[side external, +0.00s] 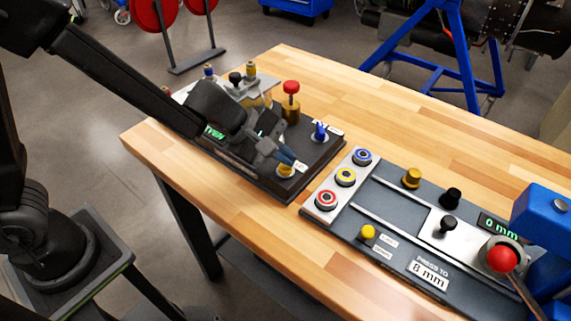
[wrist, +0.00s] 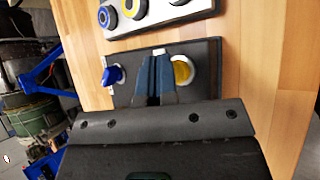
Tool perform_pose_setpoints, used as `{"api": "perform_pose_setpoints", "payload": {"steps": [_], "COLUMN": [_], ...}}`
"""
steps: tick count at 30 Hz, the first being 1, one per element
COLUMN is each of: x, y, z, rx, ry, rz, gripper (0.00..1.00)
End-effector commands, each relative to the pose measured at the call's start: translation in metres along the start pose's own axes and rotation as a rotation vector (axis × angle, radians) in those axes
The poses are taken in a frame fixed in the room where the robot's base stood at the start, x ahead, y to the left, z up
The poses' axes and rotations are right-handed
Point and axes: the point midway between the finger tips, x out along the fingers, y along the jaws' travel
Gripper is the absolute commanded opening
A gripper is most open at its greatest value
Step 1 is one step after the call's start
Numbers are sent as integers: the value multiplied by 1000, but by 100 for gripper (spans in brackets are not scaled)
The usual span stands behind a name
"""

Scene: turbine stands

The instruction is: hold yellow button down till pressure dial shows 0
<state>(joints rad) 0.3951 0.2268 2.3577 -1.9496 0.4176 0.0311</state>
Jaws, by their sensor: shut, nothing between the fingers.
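The yellow button (side external: 286,171) sits at the near right corner of a dark panel (side external: 262,180) on the wooden table. My gripper (side external: 291,163) is shut and empty, its bluish fingertips right at the button from above in the side view. I cannot make out a pressure dial; my gripper hides the middle of the panel.
A blue switch (side external: 320,131) and a red-topped brass valve (side external: 291,92) stand close by on the same panel. To the right lies another panel with blue, yellow and red ring buttons (side external: 345,177) and a red ball-topped lever (side external: 501,260). The table's far side is clear.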

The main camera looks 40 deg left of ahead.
Motion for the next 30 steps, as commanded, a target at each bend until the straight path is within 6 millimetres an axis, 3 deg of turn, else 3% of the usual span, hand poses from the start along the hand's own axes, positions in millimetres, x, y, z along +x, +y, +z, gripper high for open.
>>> {"api": "perform_pose_setpoints", "payload": {"steps": [30], "x": [6], "y": [-5], "z": [-4], "rx": [-1], "ry": [0], "rz": [-2], "gripper": [0]}}
